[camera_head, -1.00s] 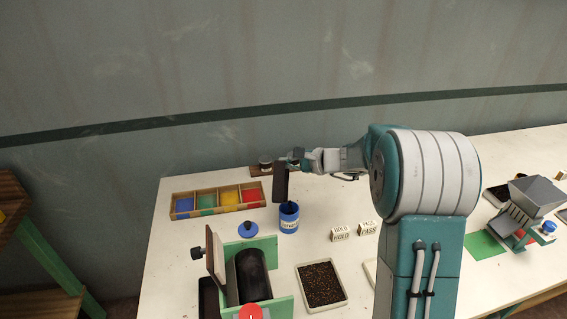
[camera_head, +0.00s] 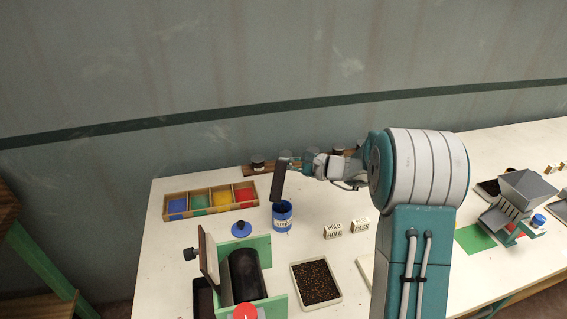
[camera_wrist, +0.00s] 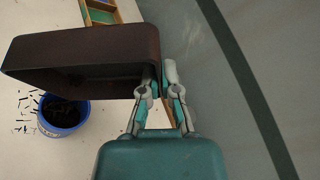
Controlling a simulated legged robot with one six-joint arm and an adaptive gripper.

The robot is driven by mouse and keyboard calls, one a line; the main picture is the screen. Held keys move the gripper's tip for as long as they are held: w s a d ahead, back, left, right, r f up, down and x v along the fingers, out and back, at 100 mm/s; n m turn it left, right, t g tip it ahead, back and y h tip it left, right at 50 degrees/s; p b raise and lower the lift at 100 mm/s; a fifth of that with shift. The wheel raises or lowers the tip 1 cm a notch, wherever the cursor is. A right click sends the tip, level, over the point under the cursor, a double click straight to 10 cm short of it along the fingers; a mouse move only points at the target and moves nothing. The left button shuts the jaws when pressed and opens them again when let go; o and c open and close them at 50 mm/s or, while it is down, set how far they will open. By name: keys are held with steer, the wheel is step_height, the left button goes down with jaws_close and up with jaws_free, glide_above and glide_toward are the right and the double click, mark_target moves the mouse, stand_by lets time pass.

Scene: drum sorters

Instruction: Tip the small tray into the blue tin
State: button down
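The small tray (camera_head: 278,181) is dark brown and hangs steeply tilted above the blue tin (camera_head: 282,217), which stands upright and open on the white table. In the wrist view the tray (camera_wrist: 85,48) fills the upper left, and my gripper (camera_wrist: 160,75) is shut on its end wall. The tin (camera_wrist: 62,115) shows there below the tray, with dark bits inside it and several dark slivers scattered on the table around it. My gripper (camera_head: 292,165) is above and slightly right of the tin in the head view. The tray's inside floor is partly hidden.
A wooden box with blue, green, yellow and red compartments (camera_head: 211,200) lies left of the tin. A blue lid (camera_head: 241,229), a green-sided drum sorter (camera_head: 262,251) and a tray of dark grains (camera_head: 317,283) are nearer. HOLD (camera_head: 333,231) and PASS (camera_head: 360,224) blocks stand right.

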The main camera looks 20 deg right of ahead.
steer(key=shift+s+d+f+m+t+y, duration=0.15)
steer(key=shift+s+d+m+t+y, duration=0.1)
steer(key=shift+d+t+y, duration=0.25)
steer(key=shift+s+d+f+m+t+y, duration=0.15)
steer(key=shift+s+d+t+y, duration=0.15)
steer(key=shift+d+y, duration=0.4)
steer(key=shift+s+d+f+m+t+y, duration=0.25)
steer(key=shift+d+f+t+y, duration=0.1)
steer(key=shift+d+t+y, duration=0.25)
steer(key=shift+s+d+f+m+t+y, duration=0.3)
steer(key=shift+d+t+y, duration=0.1)
steer(key=shift+d+t, duration=0.25)
stand_by(0.5)
stand_by(0.8)
stand_by(0.3)
